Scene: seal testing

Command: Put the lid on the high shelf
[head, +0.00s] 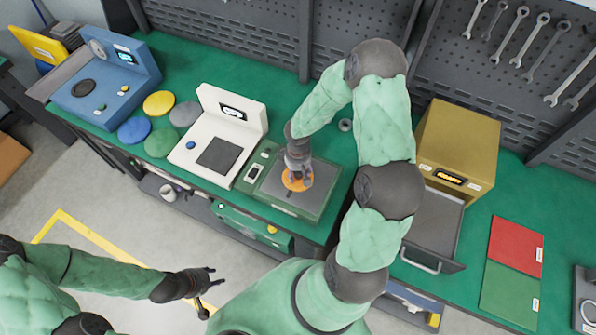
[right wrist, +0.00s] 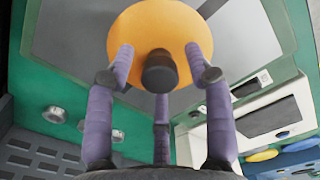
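The lid (head: 293,184) is an orange disc on the grey plate of a green device on the bench. In the right wrist view, the lid (right wrist: 185,40) has a dark knob in its middle. My right gripper (head: 297,180) is directly above the lid, and its spread purple fingers stand around the knob with visible space between. The fingertips overlap the disc in the picture; whether they touch it I cannot tell. My left gripper (head: 206,290) is open and empty over the floor in front of the bench. I cannot make out a high shelf.
On the bench are a white device (head: 228,122), a blue device (head: 105,85), several coloured discs (head: 160,103), a yellow box (head: 457,145) with its grey drawer open, and red (head: 516,247) and green panels. A tool wall with wrenches (head: 519,38) stands behind.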

